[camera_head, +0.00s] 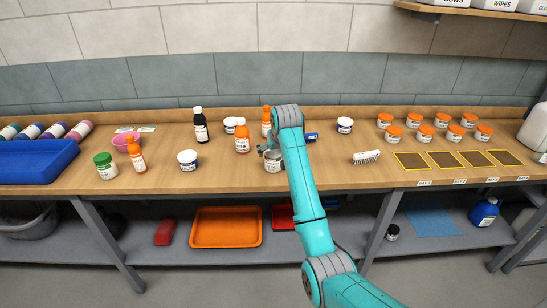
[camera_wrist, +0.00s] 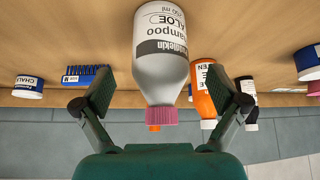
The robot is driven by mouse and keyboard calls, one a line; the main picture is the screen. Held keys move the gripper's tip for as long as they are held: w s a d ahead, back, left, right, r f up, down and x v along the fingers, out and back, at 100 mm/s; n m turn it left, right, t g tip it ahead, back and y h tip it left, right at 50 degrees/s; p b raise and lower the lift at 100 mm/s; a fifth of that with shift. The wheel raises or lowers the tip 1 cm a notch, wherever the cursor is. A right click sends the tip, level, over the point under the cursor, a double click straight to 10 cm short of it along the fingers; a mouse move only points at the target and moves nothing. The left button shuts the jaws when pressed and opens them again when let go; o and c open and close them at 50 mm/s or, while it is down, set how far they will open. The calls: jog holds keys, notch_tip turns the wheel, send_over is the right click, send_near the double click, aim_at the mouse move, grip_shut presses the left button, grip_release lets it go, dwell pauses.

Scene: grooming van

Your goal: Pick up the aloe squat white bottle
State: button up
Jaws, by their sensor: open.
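The aloe squat white bottle (camera_wrist: 163,72) has a pink cap and a label reading aloe shampoo. It shows upside down in the wrist view, between the two fingers of my gripper (camera_wrist: 162,98). My gripper is open, with a gap on both sides of the bottle. In the head view the white bottle (camera_head: 272,164) stands on the bench, and my gripper (camera_head: 268,149) covers its upper part.
Orange-lidded jars (camera_head: 425,133) stand further right.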

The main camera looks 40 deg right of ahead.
aim_at(273, 156)
jog(key=x, duration=0.5)
jog(key=shift+s, duration=0.1)
jog(key=shift+a, duration=0.1)
jog(key=shift+c, duration=0.2)
jog(key=c, duration=1.4)
